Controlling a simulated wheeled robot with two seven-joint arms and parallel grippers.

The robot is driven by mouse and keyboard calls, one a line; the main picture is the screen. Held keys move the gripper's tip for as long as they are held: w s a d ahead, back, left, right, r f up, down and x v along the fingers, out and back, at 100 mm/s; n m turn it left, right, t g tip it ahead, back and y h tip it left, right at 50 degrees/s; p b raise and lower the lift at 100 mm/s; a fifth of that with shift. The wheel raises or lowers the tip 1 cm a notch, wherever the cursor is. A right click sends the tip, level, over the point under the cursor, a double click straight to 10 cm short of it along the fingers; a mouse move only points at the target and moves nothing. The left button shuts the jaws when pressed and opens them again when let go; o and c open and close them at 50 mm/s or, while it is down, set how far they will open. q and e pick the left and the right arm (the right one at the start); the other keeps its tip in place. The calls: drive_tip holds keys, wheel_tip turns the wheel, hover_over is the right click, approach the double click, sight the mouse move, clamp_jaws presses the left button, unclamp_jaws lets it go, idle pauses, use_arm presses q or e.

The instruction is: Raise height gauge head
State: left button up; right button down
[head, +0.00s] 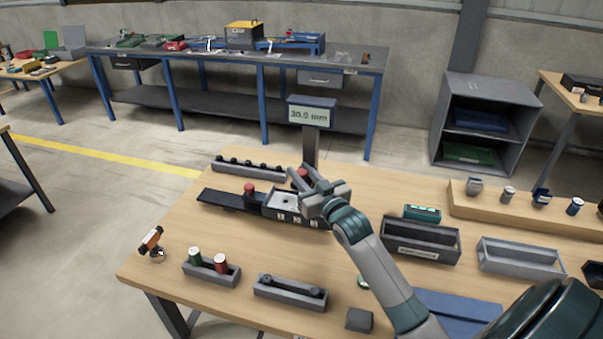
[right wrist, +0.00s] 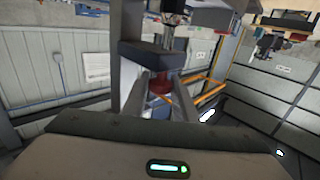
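The height gauge's display (head: 309,114) reads 30.0 mm on top of a grey post (head: 310,148) behind a dark base (head: 222,199) on the wooden table. A red-topped part (head: 299,176) sits in front of the post; it also shows as red in the right wrist view (right wrist: 163,84). My right gripper (head: 300,171) is at this red part, its two fingers apart on either side of it. Whether the fingers touch it is unclear. The gripper partly hides the part and the base's right end. My left gripper is not in view.
Another red knob (head: 249,188) stands on the base, left of my gripper. A rack of dark pieces (head: 249,172) lies behind. Grey bins (head: 420,240) are at right. A holder with green and red cylinders (head: 211,272) is in front.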

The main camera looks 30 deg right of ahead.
drive_tip(key=shift+r+p, duration=1.5)
drive_tip(key=shift+r, duration=0.35)
drive_tip(key=c, duration=1.5)
unclamp_jaws()
drive_tip(key=shift+o, duration=0.2)
drive_tip(key=shift+s+f, duration=0.1)
drive_tip(key=shift+f, duration=0.1)
